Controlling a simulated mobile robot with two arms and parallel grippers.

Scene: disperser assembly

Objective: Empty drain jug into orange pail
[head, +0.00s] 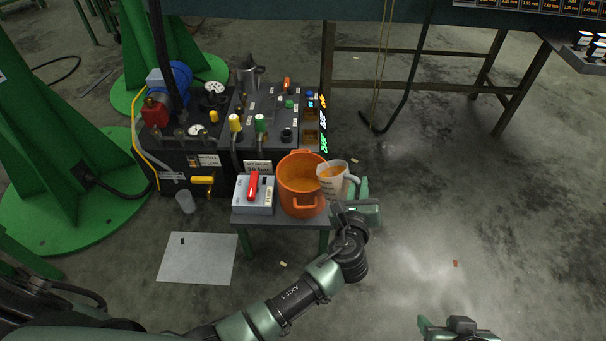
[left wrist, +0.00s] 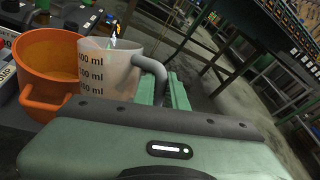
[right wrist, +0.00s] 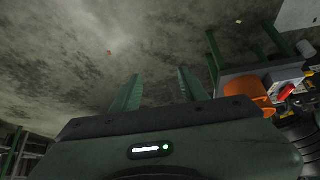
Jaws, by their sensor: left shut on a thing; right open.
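The drain jug (head: 335,187), translucent with dark volume marks and a grey handle, is beside the right rim of the orange pail (head: 302,205). It leans slightly toward the pail. An orange tint shows at its mouth; I cannot tell whether this is liquid or the pail behind. In the left wrist view, my left gripper (left wrist: 163,90) is shut on the handle of the jug (left wrist: 105,75), right of the pail (left wrist: 48,62). My right gripper (head: 450,322) is open and empty, low and far from the pail; its fingers show in the right wrist view (right wrist: 157,88).
The pail stands on a small table (head: 275,220) beside a grey box with a red switch (head: 253,187). Behind is a dark machine panel (head: 270,115) with valves and gauges.

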